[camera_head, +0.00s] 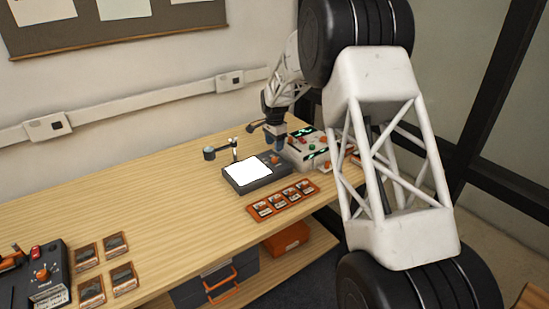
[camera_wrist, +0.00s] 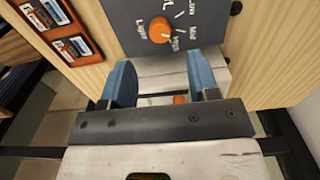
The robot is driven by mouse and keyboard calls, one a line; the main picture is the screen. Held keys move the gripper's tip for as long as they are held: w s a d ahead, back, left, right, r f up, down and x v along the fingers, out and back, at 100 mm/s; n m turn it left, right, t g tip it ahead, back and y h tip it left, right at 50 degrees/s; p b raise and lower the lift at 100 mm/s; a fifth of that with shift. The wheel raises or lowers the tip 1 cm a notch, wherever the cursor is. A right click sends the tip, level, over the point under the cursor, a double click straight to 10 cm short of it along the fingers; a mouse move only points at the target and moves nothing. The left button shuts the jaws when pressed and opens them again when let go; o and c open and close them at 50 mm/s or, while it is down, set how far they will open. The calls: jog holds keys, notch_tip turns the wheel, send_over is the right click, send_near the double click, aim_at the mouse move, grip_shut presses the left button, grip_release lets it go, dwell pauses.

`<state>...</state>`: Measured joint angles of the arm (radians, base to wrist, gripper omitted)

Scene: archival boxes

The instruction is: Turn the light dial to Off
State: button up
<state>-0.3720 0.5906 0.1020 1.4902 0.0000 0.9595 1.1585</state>
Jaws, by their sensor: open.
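The light dial is an orange round knob (camera_wrist: 161,30) on a dark panel (camera_wrist: 130,14) in the wrist view. "Light", "Low", "Mid" and "High" are printed around it; a small pale mark on the knob seems to face "High", but this is hard to tell. In the head view the dial (camera_head: 275,160) sits at the right end of a dark light box with a bright white screen (camera_head: 247,173). My gripper (camera_wrist: 160,66) is open and empty, its two blue fingers apart and short of the knob. In the head view my gripper (camera_head: 275,139) hangs just above and behind the dial.
A pale control unit (camera_head: 310,150) with green displays stands right of the light box. An orange tray of slides (camera_head: 283,201) lies in front of it. A small lamp-like stand (camera_head: 222,151) is behind the box. Clear wooden table (camera_head: 150,190) lies to the left.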

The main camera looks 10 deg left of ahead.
aim_at(275, 158)
jog(key=shift+f, duration=3.5)
jog(key=c, duration=0.9)
